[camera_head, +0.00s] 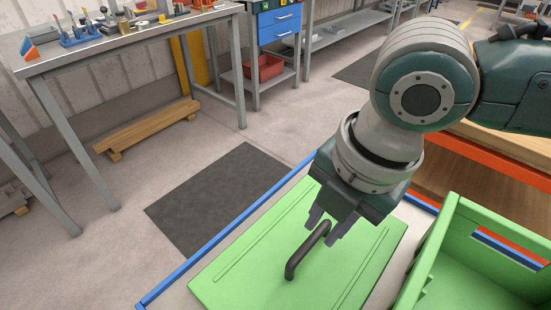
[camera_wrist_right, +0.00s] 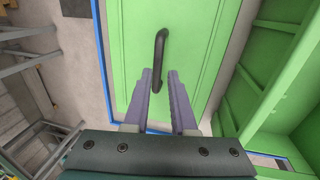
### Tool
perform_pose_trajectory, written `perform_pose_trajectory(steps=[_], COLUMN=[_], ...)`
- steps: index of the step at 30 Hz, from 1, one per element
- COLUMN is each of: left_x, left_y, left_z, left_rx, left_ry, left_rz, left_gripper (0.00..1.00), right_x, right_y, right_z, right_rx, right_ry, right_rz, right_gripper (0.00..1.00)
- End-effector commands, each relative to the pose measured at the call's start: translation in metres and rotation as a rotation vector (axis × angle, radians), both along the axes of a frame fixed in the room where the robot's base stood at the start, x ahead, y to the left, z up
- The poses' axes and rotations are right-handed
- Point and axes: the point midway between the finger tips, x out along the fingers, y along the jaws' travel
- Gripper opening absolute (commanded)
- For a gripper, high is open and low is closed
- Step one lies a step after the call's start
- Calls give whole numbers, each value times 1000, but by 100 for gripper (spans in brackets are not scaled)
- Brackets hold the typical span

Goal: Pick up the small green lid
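The green lid (camera_head: 255,262) is a flat rectangular panel with a dark bar handle (camera_head: 302,256). It lies on a blue-edged surface at the bottom centre of the head view. In the right wrist view the lid (camera_wrist_right: 200,45) is upper centre, with its handle (camera_wrist_right: 160,50) upright in the picture. My right gripper (camera_head: 325,226) is over the lid at the far end of the handle. Its fingers are apart, and in the wrist view the gripper (camera_wrist_right: 161,78) has the handle's near end showing between them. I cannot tell whether they touch it. My left gripper is not in view.
An open green crate (camera_head: 475,265) stands close to the right of the lid. A blue rail (camera_head: 225,240) edges the surface. A dark mat (camera_head: 220,195) lies on the floor beyond. A workbench with tools (camera_head: 120,45) stands at the back left.

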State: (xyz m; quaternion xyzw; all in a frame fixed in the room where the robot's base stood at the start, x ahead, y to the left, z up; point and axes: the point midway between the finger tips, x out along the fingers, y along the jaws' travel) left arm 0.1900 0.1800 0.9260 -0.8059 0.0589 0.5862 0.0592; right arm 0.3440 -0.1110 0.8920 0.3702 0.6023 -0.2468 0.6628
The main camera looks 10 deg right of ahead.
Motion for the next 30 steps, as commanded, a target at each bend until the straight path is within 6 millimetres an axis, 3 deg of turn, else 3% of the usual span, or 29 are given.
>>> perform_pose_trajectory(steps=[12, 20, 27, 30], left_x=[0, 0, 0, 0], left_y=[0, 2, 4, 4], left_z=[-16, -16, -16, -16], left_rx=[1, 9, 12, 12], left_ry=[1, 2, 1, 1], left_rz=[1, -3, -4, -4], left_gripper=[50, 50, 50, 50], right_x=[8, 9, 9, 9], right_y=[9, 9, 9, 9], right_z=[-53, -56, -56, -56], right_rx=[0, 1, 1, 1], right_ry=[0, -1, -1, -1], right_rz=[-1, 0, 0, 0], right_gripper=[24, 24, 1, 0])
